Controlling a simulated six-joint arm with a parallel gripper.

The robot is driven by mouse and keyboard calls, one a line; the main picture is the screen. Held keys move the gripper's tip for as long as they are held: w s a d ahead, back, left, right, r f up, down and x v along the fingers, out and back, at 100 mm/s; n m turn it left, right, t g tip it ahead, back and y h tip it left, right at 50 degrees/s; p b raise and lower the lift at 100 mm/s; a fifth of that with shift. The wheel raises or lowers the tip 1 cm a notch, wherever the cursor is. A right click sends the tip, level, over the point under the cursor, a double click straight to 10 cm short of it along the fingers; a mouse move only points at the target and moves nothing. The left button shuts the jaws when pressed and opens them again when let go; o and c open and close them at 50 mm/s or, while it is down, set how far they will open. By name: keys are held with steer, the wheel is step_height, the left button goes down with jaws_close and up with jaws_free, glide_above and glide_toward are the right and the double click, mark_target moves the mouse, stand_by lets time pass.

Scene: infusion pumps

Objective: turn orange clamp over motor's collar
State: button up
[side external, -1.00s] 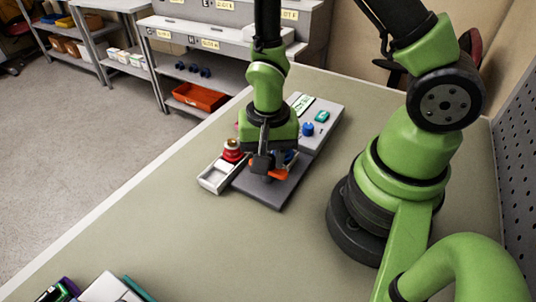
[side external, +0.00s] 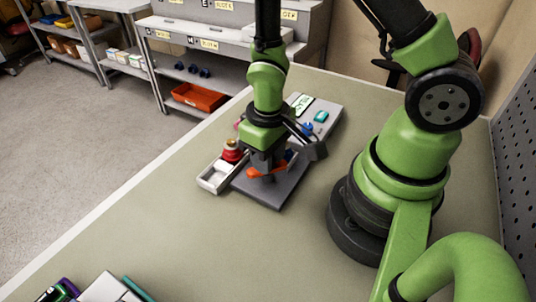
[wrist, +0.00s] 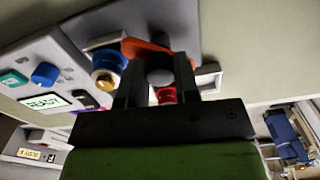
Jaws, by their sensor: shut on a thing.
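The orange clamp (side external: 254,173) sits low over the dark grey plate of the pump (side external: 272,199). In the wrist view the clamp (wrist: 143,48) shows just beyond my fingertips, its arm pointing left. My gripper (side external: 267,170) points down over the plate. In the wrist view my gripper (wrist: 159,72) is shut on the clamp, with a round grey part between the fingers. The fingers hide most of the grip and the motor's collar, so I cannot tell how the clamp sits over the collar. A blue and gold round part (wrist: 106,63) lies left of the fingers.
A white tray (side external: 209,182) beside the plate holds a red part with a gold top (side external: 231,151). The pump's light panel has a display (side external: 301,102), a teal button (side external: 321,116) and a blue knob (side external: 307,130).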

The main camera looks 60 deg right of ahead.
steer(key=n, duration=0.4)
steer(key=shift+n, duration=1.8)
steer(key=o, duration=0.9)
step_height(320, 180, up, 10)
